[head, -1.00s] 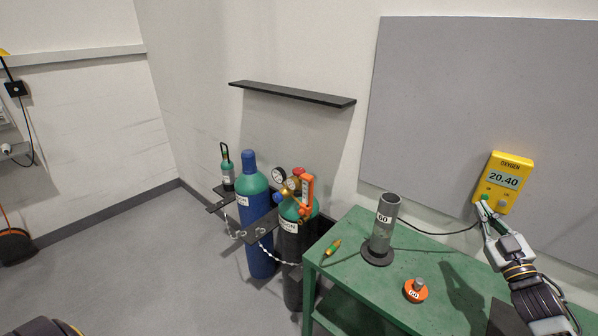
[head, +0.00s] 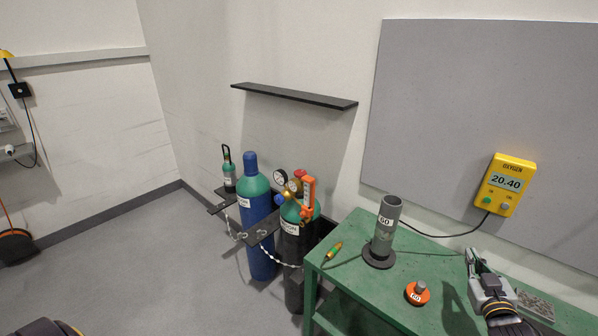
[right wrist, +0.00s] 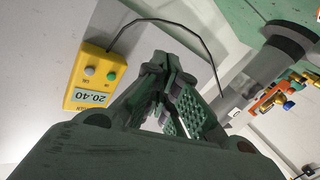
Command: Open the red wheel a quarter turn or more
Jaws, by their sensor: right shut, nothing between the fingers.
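The red wheel (head: 300,174) is a small red round knob, partly hidden among gauges and brass fittings on top of the dark gas cylinder (head: 291,250) with a teal shoulder. An orange device (head: 308,197) stands right beside it. My right gripper (head: 472,257) is shut and empty above the right part of the green table, well to the right of the wheel and apart from it. In the right wrist view its fingertips (right wrist: 160,65) meet, with nothing between them. My left gripper is out of view.
A yellow oxygen meter (head: 506,184) reading 20.40 hangs on the grey panel. The green table (head: 350,285) bears a grey upright tube (head: 385,232), an orange weight-like piece (head: 417,293) and a small green-yellow tool (head: 333,250). A blue cylinder (head: 257,225) and chains flank the dark cylinder.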

